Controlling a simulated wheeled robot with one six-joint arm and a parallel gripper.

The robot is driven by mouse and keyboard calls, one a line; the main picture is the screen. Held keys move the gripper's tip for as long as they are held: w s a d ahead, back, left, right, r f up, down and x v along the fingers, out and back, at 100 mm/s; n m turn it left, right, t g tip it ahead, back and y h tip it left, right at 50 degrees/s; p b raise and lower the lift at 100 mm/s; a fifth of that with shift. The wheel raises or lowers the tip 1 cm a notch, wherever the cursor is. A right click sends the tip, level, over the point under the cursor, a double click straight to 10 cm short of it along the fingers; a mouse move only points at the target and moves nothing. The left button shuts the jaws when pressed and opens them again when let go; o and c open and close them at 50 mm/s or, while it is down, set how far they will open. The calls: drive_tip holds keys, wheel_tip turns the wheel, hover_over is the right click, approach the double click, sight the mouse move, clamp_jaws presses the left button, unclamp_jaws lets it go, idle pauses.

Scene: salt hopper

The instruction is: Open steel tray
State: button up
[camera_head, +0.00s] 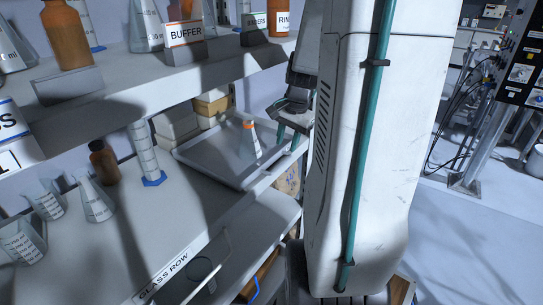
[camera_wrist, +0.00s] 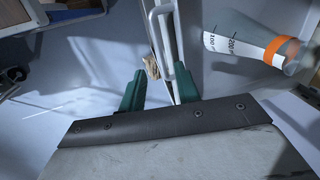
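A shallow grey steel tray (camera_head: 205,168) lies on the shelf, with a conical flask (camera_head: 249,142) with an orange band standing in it. In the wrist view the flask (camera_wrist: 250,47) is at the upper right, beside a pale front edge. A white bar handle (camera_wrist: 153,25) runs along that edge and reaches toward the space between my fingers. My gripper (camera_wrist: 159,90) is open, with its two green fingertips apart and nothing clamped between them. In the head view my gripper (camera_head: 289,130) is at the tray's right front corner, and my arm hides what lies behind it.
A brown bottle (camera_head: 104,162), a graduated cylinder (camera_head: 145,152) and several flasks stand on the shelf to the left. An upper shelf (camera_head: 150,68) with a BUFFER label (camera_head: 186,33) hangs above.

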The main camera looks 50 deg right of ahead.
sight(282, 164)
drive_tip(key=f, duration=0.2)
drive_tip(key=w+f, duration=0.1)
drive_tip(key=f, duration=0.4)
drive_tip(key=shift+w+a, duration=0.1)
drive_tip(key=shift+w, duration=0.05)
clamp_jaws()
